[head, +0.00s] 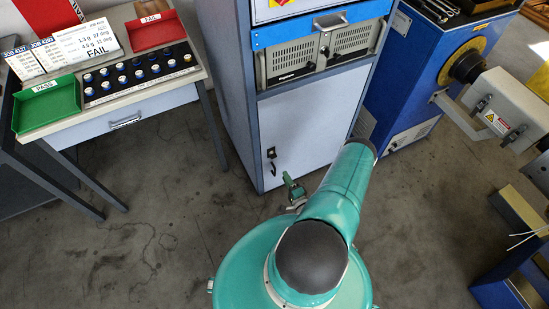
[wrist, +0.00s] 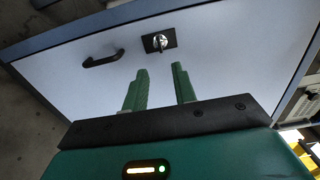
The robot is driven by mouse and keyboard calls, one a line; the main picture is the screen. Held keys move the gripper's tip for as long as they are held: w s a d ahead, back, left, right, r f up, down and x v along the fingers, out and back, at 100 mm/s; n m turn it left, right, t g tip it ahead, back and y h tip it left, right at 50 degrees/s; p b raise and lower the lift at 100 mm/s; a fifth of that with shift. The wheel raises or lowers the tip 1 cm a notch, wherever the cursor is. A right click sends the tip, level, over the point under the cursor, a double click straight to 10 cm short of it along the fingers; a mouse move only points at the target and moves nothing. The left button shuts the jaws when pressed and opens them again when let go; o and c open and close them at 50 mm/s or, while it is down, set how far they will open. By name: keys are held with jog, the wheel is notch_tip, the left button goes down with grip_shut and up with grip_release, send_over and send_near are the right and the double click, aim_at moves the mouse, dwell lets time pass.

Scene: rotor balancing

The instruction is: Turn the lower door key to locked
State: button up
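The lower cabinet door (head: 315,120) is a pale panel, and it also fills much of the wrist view (wrist: 220,65). The key (wrist: 160,42) sits in a black lock plate on the door; in the head view the lock (head: 271,153) shows small near the door's left edge. A black pull handle (wrist: 103,60) is beside the lock. My gripper (wrist: 160,88) has two green fingers spread apart with nothing between them, and the key shows beyond them, apart from the tips. In the head view my gripper (head: 291,187) is small, in front of the door. I cannot tell the key's exact angle.
A grey cabinet holds a vented unit (head: 320,50) above the door. At left a table carries a green PASS tray (head: 47,105), a red FAIL tray (head: 155,30) and a rack of small weights (head: 140,72). A blue machine (head: 415,75) stands at right. Floor at lower left is clear.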

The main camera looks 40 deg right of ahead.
aim_at(273, 156)
jog(key=x, duration=1.1)
jog(key=shift+w, duration=0.1)
grip_shut()
